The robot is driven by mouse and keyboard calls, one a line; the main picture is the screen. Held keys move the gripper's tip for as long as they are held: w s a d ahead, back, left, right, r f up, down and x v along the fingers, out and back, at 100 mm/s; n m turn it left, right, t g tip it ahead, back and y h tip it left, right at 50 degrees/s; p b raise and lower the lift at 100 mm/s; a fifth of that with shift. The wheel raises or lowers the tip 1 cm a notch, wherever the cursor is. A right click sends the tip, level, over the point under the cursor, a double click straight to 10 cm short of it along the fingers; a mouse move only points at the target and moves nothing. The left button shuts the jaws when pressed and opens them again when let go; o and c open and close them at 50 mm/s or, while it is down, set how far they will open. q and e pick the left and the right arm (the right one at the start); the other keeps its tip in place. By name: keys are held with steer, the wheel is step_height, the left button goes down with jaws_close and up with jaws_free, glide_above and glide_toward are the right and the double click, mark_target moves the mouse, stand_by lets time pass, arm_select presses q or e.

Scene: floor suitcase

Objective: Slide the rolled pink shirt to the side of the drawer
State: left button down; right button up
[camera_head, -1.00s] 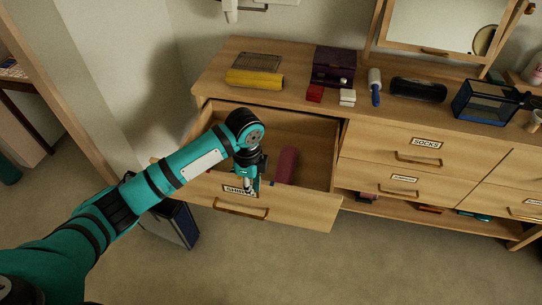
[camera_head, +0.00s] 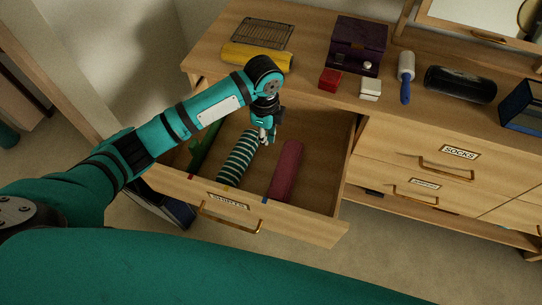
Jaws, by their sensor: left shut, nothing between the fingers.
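The rolled pink shirt (camera_head: 286,172), a dark pink roll, lies lengthwise in the open drawer (camera_head: 312,222), right of the middle. Bare drawer floor shows between it and the drawer's right wall. My left gripper (camera_head: 269,138) points down into the rear of the drawer, shut and empty. Its fingertips are near the far ends of the pink roll and a green-and-white striped roll (camera_head: 237,158); I cannot tell whether they touch either. A green roll (camera_head: 206,143) lies at the drawer's left, partly hidden by my left arm. My right gripper is not in view.
The dresser top above holds a yellow roll (camera_head: 257,56), a wire rack (camera_head: 262,33), a purple box (camera_head: 357,45), small red and white boxes, a lint roller (camera_head: 405,78) and a black case (camera_head: 460,84). A closed socks drawer (camera_head: 415,150) is at right.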

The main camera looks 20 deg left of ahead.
mark_target(286, 171)
arm_select(q)
step_height(286, 171, down, 16)
steer(key=b, duration=0.6)
steer(key=shift+w+f, duration=0.15)
steer(key=shift+f, duration=0.05)
steer(key=shift+d+r, duration=0.1)
steer(key=shift+d, duration=0.2)
steer(key=d, duration=0.4)
steer(key=d+p, duration=0.1)
steer(key=d, duration=0.3)
steer(key=d+p, duration=0.1)
steer(key=d, duration=0.3)
steer(key=shift+s, duration=0.25)
